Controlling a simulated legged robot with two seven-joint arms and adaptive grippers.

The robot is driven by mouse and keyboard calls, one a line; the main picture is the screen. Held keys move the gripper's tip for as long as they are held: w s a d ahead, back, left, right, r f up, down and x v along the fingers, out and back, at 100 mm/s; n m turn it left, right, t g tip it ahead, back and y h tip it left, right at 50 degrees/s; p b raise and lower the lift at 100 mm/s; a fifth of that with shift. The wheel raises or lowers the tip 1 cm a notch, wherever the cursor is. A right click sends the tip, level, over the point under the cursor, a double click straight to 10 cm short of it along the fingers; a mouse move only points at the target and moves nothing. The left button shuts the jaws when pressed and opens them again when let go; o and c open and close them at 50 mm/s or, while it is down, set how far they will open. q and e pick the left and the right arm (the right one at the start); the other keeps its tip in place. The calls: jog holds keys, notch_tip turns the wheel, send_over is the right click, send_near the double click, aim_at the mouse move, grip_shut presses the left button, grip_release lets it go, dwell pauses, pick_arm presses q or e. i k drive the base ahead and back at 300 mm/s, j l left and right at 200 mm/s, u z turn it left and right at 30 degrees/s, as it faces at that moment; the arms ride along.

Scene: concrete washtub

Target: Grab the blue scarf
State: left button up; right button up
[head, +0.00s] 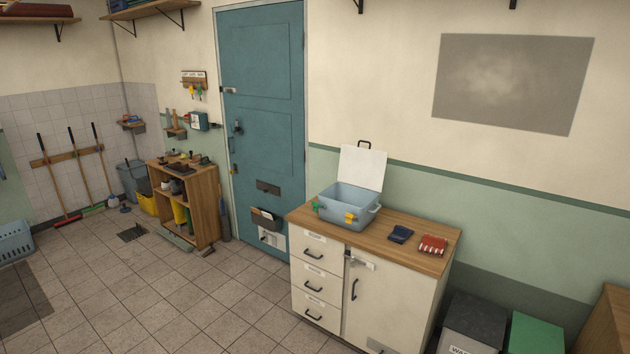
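A small folded dark blue cloth (400,234), which looks like the blue scarf, lies on the wooden top of a cream cabinet (376,226). It sits between a light blue box and a folded red and white cloth, apart from both. Neither of my grippers shows in the head view.
The light blue box (348,205) stands with its lid up, with yellow and green tags on it. The red striped cloth (433,245) lies right of the blue one. Bins (474,325) stand right of the cabinet. A wooden shelf (203,205) stands left of the teal door (262,120). The tiled floor in front is clear.

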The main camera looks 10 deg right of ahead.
aim_at(400, 234)
jog(key=i+j+z, duration=0.1)
jog(key=i+z, duration=0.3)
jog(key=i+j+z, duration=0.2)
jog(key=i+z, duration=0.15)
jog(key=i+j+z, duration=0.8)
jog(key=k+l, duration=0.05)
jog(key=k, duration=0.05)
